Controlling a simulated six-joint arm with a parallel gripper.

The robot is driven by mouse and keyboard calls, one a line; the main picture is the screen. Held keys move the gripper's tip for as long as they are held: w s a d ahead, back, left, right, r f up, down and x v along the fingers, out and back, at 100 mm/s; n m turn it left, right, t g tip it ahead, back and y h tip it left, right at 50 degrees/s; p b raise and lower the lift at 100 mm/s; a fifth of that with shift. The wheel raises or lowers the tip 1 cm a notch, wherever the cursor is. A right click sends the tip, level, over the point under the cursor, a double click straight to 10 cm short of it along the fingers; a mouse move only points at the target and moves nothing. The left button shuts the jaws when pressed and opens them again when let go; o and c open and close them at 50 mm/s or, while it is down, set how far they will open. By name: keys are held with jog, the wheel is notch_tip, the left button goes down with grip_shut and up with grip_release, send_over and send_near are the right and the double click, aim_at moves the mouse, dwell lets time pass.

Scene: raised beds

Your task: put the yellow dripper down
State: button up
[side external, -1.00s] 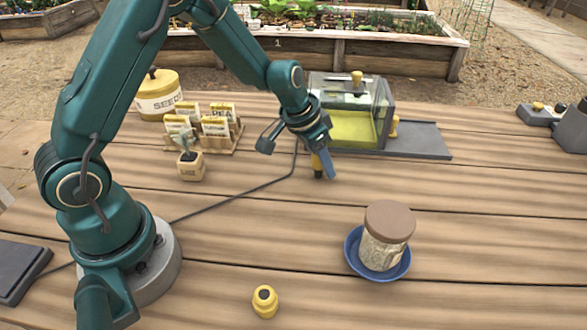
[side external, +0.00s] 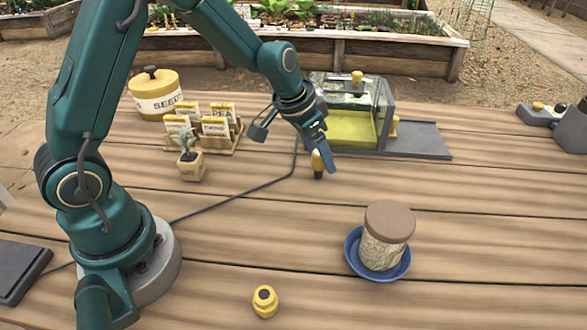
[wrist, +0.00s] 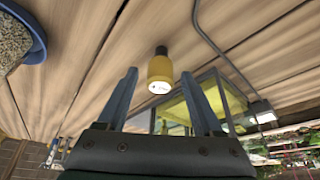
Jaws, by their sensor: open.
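The yellow dripper (side external: 317,161) stands upright on the wooden table, dark end down, in front of the clear-lidded box. In the wrist view the dripper (wrist: 160,73) shows its yellow body and pale end face between my two fingers, with a visible gap on each side. My gripper (side external: 309,160) is open, just above and around the dripper's top. In the side view the near blue finger hides part of the dripper's left side.
A clear-lidded box (side external: 380,112) with a green inside stands right behind the dripper. A jar (side external: 388,228) sits on a blue saucer (side external: 351,262) at front right. A small yellow object (side external: 265,300) is at the front. Seed packets (side external: 215,126) and a small plant pot (side external: 190,172) stand left. A cable (side external: 240,195) crosses the table.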

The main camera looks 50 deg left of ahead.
jog(key=v, duration=0.8)
jog(key=s+r+n, duration=0.1)
jog(key=s+r, duration=0.1)
jog(key=s, duration=0.7)
jog(key=s+d+r+n+t, duration=0.1)
jog(key=s+r, duration=0.1)
jog(key=s, duration=0.6)
jog(key=shift+s+d+r+y, duration=0.3)
jog(key=shift+s, duration=0.1)
